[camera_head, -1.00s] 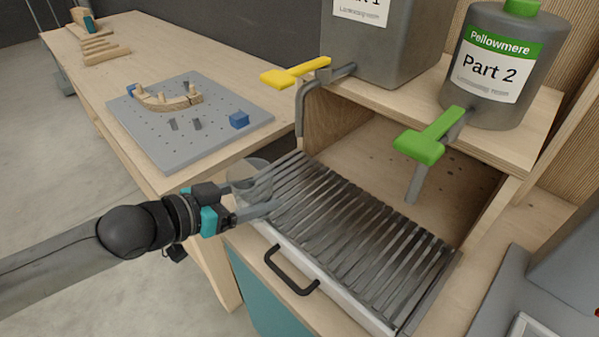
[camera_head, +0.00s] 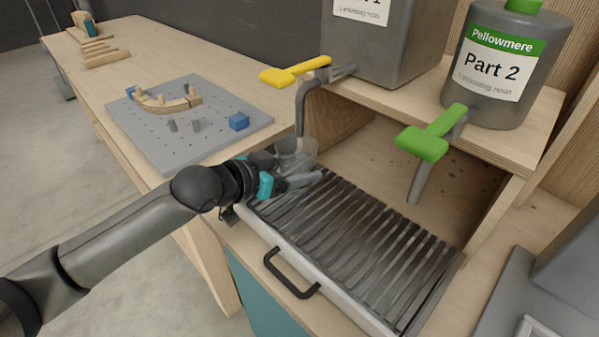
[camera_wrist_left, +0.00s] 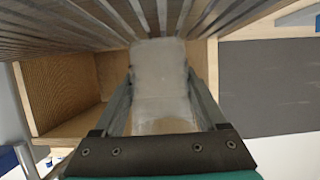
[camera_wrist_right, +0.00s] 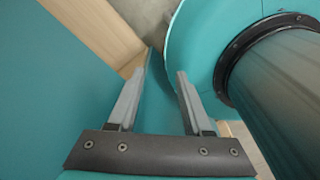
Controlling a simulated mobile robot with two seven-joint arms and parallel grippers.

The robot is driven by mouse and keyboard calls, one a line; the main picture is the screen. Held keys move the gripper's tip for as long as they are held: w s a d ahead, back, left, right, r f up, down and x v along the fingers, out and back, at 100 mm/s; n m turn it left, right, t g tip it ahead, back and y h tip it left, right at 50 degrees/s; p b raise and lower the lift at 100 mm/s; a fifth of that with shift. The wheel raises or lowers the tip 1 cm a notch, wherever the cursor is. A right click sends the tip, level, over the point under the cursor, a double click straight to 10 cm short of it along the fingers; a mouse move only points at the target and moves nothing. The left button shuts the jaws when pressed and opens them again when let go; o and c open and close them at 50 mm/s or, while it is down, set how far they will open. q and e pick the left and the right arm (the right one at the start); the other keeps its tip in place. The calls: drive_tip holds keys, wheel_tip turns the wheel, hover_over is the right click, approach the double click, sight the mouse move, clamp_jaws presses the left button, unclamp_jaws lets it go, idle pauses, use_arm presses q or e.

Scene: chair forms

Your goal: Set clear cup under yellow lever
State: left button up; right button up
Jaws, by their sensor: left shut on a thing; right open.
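The clear cup (camera_head: 297,150) is upright in my left gripper (camera_head: 305,178), at the far left end of the slatted grate. In the left wrist view the cup (camera_wrist_left: 160,85) fills the space between the two fingers. The yellow lever (camera_head: 296,71) sticks out from the Part 1 container, and its grey spout (camera_head: 301,108) hangs down right at the cup. The cup looks under or just beside the spout end; I cannot tell how exactly they line up. My right gripper (camera_wrist_right: 163,85) is open and empty, low beside a teal surface.
The slatted grate (camera_head: 360,255) lies in front of an open wooden cubby. A green lever (camera_head: 430,138) with its own spout belongs to the Part 2 container (camera_head: 500,70). A grey pegboard (camera_head: 190,125) with wooden arcs and blue blocks lies to the left.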

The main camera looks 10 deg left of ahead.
use_arm(q)
drive_tip(key=shift+w+d+f, duration=0.2)
drive_tip(key=shift+w+f, duration=0.05)
drive_tip(key=shift+f, duration=0.5)
drive_tip(key=o, duration=0.9)
drive_tip(key=shift+f, duration=0.1)
drive_tip(key=shift+s+a, duration=0.1)
drive_tip(key=p+v, duration=0.1)
drive_tip(key=v, duration=1)
drive_tip(key=shift+s+a+r+p, duration=0.1)
drive_tip(key=shift+s+r+p, duration=0.2)
